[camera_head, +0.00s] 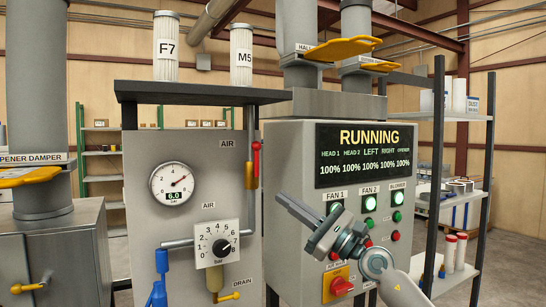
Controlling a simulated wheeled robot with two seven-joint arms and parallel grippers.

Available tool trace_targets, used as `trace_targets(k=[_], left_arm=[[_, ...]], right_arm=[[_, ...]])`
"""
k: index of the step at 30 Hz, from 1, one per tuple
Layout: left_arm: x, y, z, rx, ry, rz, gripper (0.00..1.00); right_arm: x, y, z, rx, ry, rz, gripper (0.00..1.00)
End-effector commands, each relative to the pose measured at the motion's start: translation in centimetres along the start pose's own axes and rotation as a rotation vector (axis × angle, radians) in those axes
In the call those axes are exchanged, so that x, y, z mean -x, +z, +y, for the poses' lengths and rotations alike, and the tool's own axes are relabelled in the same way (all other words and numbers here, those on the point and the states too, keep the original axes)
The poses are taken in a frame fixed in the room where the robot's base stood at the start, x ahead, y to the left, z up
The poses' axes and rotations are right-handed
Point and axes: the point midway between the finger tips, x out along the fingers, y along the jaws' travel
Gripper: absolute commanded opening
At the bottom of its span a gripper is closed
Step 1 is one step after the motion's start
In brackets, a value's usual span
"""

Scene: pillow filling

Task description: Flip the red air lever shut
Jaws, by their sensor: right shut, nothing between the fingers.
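The red air lever (256,158) stands upright beside the vertical grey pipe, at the right edge of the grey air panel (140,200). It sits by a brass valve body (250,176), under the upper AIR label. My right gripper (284,200) comes in from the lower right, in front of the fan control cabinet. Its fingers are shut with nothing between them and point up and left, toward the lever. In the picture the fingertips are below and right of the lever, apart from it. My left gripper is not in view.
A pressure gauge (172,184) reads 6.0, above a regulator dial (217,245) and a yellow drain lever (228,296). The control cabinet screen (367,155) shows RUNNING. A dark shelf (190,91) with two filter cartridges overhangs the panel. A red rotary switch (342,286) sits below my right gripper.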

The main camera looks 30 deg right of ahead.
Motion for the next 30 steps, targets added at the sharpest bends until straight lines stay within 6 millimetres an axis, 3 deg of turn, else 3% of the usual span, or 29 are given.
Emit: trace_targets(k=[6, 12, 18, 30], left_arm=[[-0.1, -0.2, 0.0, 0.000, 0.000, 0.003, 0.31], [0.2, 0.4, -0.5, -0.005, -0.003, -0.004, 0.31], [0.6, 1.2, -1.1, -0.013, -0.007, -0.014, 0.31], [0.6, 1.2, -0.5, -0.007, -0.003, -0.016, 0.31]], right_arm=[[-0.6, 2.1, -5.9, 0.409, 0.071, 0.147, 0.00], [0.1, 3.0, -9.7, 0.609, 0.096, 0.252, 0.00], [0.4, 3.2, -10.8, 0.663, 0.103, 0.285, 0.00], [0.2, 3.2, -10.8, 0.660, 0.103, 0.283, 0.00]])
